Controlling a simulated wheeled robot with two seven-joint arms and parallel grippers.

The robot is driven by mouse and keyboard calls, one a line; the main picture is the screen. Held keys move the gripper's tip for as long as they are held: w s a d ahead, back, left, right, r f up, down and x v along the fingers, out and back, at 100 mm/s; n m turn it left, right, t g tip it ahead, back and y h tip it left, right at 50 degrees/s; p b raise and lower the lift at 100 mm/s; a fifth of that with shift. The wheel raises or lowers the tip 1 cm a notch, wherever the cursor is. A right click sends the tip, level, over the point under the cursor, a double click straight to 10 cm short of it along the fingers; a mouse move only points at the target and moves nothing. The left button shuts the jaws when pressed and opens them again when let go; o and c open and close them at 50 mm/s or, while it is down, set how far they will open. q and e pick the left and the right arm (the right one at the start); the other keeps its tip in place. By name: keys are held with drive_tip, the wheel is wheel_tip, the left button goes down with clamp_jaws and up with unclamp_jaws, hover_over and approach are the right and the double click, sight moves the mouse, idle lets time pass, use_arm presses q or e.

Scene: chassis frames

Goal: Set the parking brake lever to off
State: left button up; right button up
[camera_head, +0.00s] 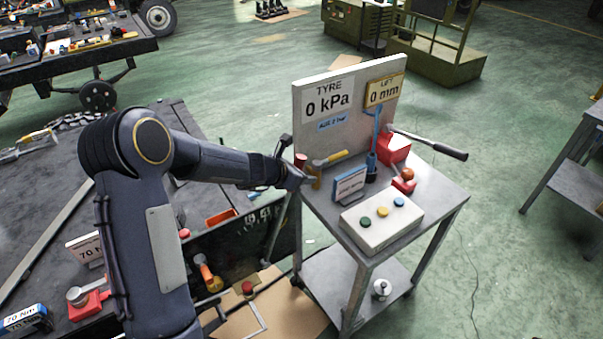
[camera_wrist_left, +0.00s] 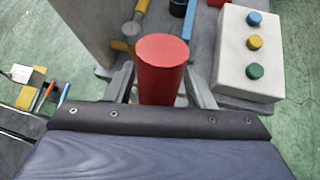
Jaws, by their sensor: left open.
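A red cylindrical grip (camera_wrist_left: 162,62) stands between the two fingers of my left gripper (camera_wrist_left: 162,92) in the left wrist view. The fingers are open, one on each side of it; contact is not clear. In the head view this red grip (camera_head: 301,160) shows at the left edge of the cart top, with my left gripper (camera_head: 306,178) beside it. No readable label marks it as the parking brake lever. A red ball-knob lever (camera_head: 407,174) stands on a small red base further right on the cart. My right gripper is not in view.
A yellow-handled part (camera_head: 331,158) is close to the red grip. The metal cart (camera_head: 452,190) also holds a white button box (camera_head: 382,222), a small sign (camera_head: 349,184), a red block (camera_head: 395,147) with a long black-handled bar, and an upright board (camera_head: 348,112).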

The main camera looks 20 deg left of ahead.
use_arm(q)
drive_tip(key=shift+a, duration=0.1)
drive_tip(key=v, duration=0.7)
drive_tip(key=shift+s+r+p, duration=0.25)
drive_tip(key=shift+s+p, duration=0.05)
drive_tip(key=shift+p, duration=0.15)
drive_tip(key=s+d+r+m+g+h, duration=0.1)
drive_tip(key=s+d+r+m, duration=0.2)
drive_tip(key=s+r+m, duration=0.35)
drive_tip(key=s+d+r+m+h, duration=0.2)
drive_tip(key=s+d+r+m, duration=0.15)
drive_tip(key=s+m, duration=0.55)
drive_tip(key=s+a+f+m+g+y, duration=0.1)
drive_tip(key=s+m+y, duration=0.1)
drive_tip(key=s+m, duration=0.4)
drive_tip(key=s+a+f+m+g+y, duration=0.1)
drive_tip(key=s+f+m+g, duration=0.1)
drive_tip(key=s+m, duration=0.5)
drive_tip(key=s, duration=0.5)
drive_tip(key=shift+a+f+y, duration=0.25)
drive_tip(key=shift+a+y, duration=0.15)
